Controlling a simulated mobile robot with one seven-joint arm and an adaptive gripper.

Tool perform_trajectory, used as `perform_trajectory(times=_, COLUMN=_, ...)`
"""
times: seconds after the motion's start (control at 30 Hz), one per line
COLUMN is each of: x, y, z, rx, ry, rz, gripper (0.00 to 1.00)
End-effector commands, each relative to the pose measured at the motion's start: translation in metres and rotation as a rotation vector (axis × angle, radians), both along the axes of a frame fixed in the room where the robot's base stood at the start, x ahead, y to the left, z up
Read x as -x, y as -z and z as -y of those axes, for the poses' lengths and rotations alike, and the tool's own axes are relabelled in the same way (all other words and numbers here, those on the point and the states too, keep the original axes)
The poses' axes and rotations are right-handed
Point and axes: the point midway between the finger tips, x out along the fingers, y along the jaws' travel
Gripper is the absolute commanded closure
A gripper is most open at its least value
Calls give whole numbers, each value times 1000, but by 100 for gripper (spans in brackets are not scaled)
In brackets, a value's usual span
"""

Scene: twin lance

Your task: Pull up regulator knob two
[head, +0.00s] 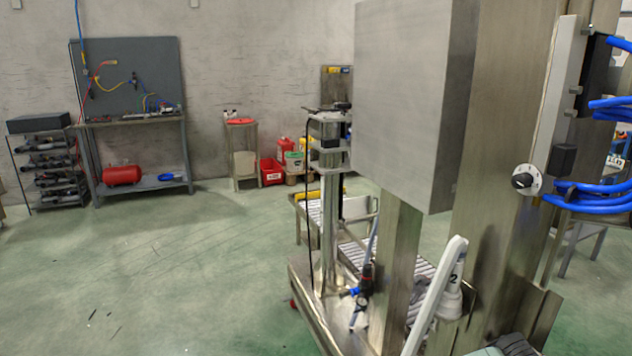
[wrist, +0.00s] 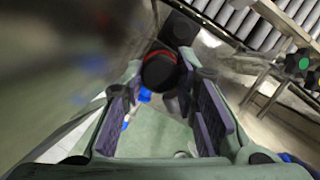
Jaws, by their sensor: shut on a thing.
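A black round knob (wrist: 160,70) with a red ring shows in the wrist view, between the far ends of my finger pads. My gripper (wrist: 164,88) is shut on this knob, one dark ribbed pad on each side. Blue fittings (wrist: 143,95) show below it. In the head view a regulator (head: 366,283) with a black and red top, blue fittings and a round gauge stands at the machine's base. I cannot tell whether it is the one I hold. No number shows on the held knob. My fingers are not clearly visible in the head view.
A large metal surface (wrist: 60,60) is close on the left in the wrist view. A roller conveyor (wrist: 235,18) and a green knob (wrist: 303,62) are at upper right. In the head view a grey cabinet (head: 402,100) and steel columns fill the right; open floor (head: 180,270) lies left.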

Motion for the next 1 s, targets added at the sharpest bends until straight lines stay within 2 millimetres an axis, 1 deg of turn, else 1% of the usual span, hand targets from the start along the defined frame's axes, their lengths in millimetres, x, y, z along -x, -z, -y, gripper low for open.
perform_trajectory(times=0.6, x=1, y=-8, z=0, rx=1, ry=1, rz=0, gripper=100)
perform_trajectory(times=0.63, x=1, y=-8, z=0, rx=1, ry=1, rz=0, gripper=73)
perform_trajectory(times=0.87, x=0, y=-7, z=0, rx=1, ry=1, rz=0, gripper=57)
perform_trajectory(times=1.0, x=0, y=-7, z=0, rx=1, ry=0, rz=-1, gripper=57)
